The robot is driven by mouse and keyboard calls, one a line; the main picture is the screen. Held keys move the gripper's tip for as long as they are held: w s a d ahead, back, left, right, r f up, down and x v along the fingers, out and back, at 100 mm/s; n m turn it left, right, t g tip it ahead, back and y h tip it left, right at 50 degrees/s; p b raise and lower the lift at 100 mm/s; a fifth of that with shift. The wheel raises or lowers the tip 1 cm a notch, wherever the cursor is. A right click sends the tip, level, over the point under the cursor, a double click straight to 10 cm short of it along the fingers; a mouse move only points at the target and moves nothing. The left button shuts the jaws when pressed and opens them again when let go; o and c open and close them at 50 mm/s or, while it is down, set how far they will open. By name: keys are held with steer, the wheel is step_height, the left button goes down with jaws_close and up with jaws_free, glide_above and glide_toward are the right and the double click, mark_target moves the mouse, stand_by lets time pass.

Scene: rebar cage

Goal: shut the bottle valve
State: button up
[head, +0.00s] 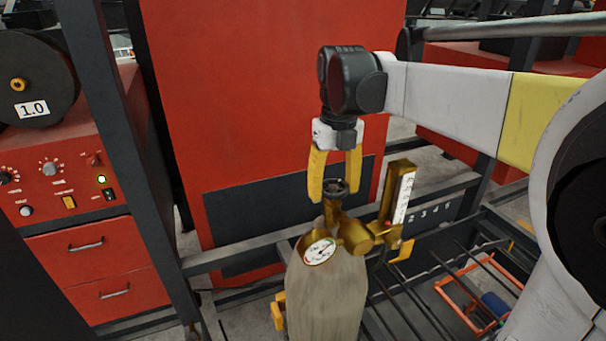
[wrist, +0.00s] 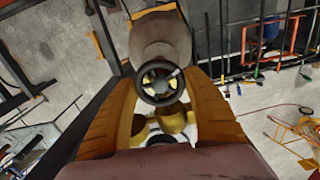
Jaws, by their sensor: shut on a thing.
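The bottle (head: 327,297) is a grey-beige cylinder standing upright, with a brass valve body and a round gauge (head: 319,251) on top. Its valve is a small dark handwheel (head: 335,186) at the top; it also shows in the wrist view (wrist: 160,83) as a dark ring with spokes. My gripper (head: 334,190) points down over the bottle, with its yellow fingers on either side of the handwheel. In the wrist view my gripper (wrist: 163,88) has the handwheel between its fingertips. The jaws are shut on the handwheel. The exact contact points are hard to see.
A brass flowmeter (head: 399,200) with a white scale rises right of the valve. A dark metal frame (head: 240,258) runs behind the bottle. A red control cabinet (head: 60,190) stands at left, and a large red panel (head: 260,110) behind. An orange frame (head: 480,295) lies low at right.

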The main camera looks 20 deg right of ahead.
mark_target(334, 187)
steer(key=o, duration=1.2)
step_height(334, 187, up, 12)
